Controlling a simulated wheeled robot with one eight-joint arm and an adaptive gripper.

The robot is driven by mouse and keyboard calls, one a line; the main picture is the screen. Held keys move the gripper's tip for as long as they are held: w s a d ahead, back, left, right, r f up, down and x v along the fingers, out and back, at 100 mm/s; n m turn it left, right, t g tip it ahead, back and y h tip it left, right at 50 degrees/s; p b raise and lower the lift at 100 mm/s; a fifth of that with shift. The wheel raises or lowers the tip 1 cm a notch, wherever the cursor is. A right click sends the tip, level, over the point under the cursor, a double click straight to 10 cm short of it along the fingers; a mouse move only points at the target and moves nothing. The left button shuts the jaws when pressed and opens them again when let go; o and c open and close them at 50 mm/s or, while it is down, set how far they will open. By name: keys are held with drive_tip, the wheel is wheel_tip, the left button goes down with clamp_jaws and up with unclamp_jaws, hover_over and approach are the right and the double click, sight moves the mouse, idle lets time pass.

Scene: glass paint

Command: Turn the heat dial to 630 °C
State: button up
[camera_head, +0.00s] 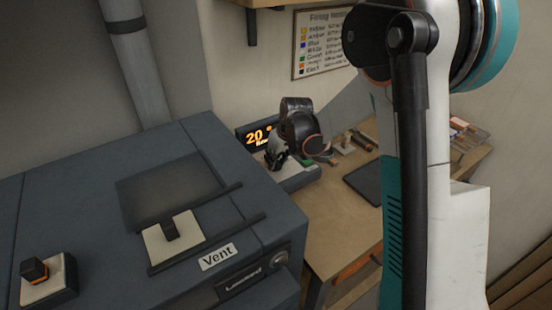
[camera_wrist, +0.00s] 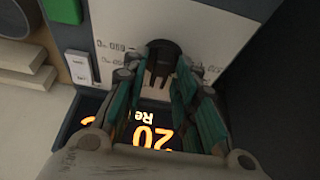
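The heat dial (camera_wrist: 163,56) is a black knob on a pale panel in the wrist view, with printed temperature marks around it that are hard to read and upside down. My gripper (camera_wrist: 160,68) has its teal-and-grey fingers apart, one on each side of the dial. I cannot tell whether they touch it. The lit display (camera_wrist: 150,137) shows an orange 20, upside down and partly covered by the fingers. In the head view the display (camera_head: 257,137) also reads 20. My gripper (camera_head: 280,160) is over the controller box (camera_head: 305,180) there and hides the dial.
A dark kiln with a Vent label (camera_head: 217,257) fills the left. The wooden table (camera_head: 335,230) holds a dark flat tablet (camera_head: 365,182) and small items. A firing chart (camera_head: 322,42) hangs behind. In the wrist view a white rocker switch (camera_wrist: 79,68) and green block (camera_wrist: 62,10) sit left.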

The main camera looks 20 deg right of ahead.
clamp_jaws()
drive_tip(key=shift+a+m+h+b, duration=0.1)
drive_tip(key=shift+m+h+b, duration=0.3)
drive_tip(key=shift+m, duration=1)
drive_tip(key=shift+a+m+h+b, duration=0.1)
drive_tip(key=shift+m+h, duration=0.6)
drive_tip(key=shift+m, duration=0.7)
drive_tip(key=o, duration=0.6)
unclamp_jaws()
drive_tip(key=shift+c, duration=0.2)
drive_tip(key=shift+r, duration=0.1)
